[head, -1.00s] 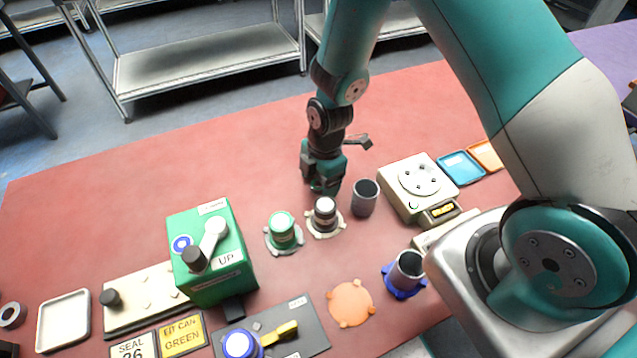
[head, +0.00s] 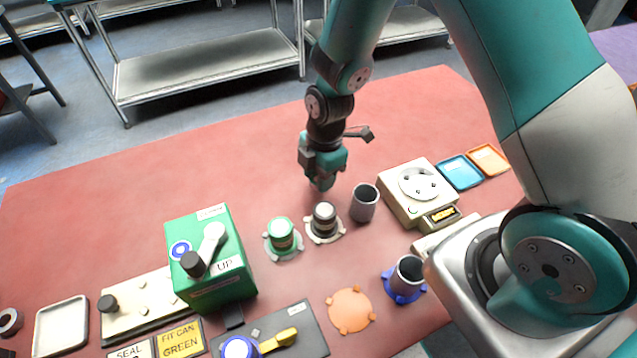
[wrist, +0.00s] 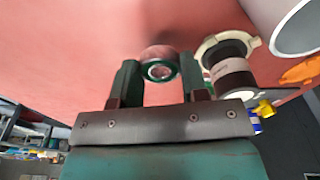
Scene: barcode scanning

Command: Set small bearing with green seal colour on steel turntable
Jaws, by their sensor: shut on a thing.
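My gripper (head: 322,184) is above the red table, behind the black-and-white stack and the grey cup. In the wrist view its two fingers (wrist: 158,80) are shut on a small bearing (wrist: 160,54), a ring with a dark green inner face around a pale centre. The bearing is held at the fingertips, apart from other objects. In the head view it cannot be made out. A pale round disc (head: 424,181) with several dark spots, apparently the turntable, is on a beige box to the right of my gripper. Nothing rests on the disc.
A grey cup (head: 364,203), a black-and-white stack (head: 324,222) and a green stack (head: 281,235) stand in front of my gripper. A green box (head: 226,276) is front left. Blue (head: 460,172) and orange (head: 489,158) trays lie right of the beige box. The table behind is clear.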

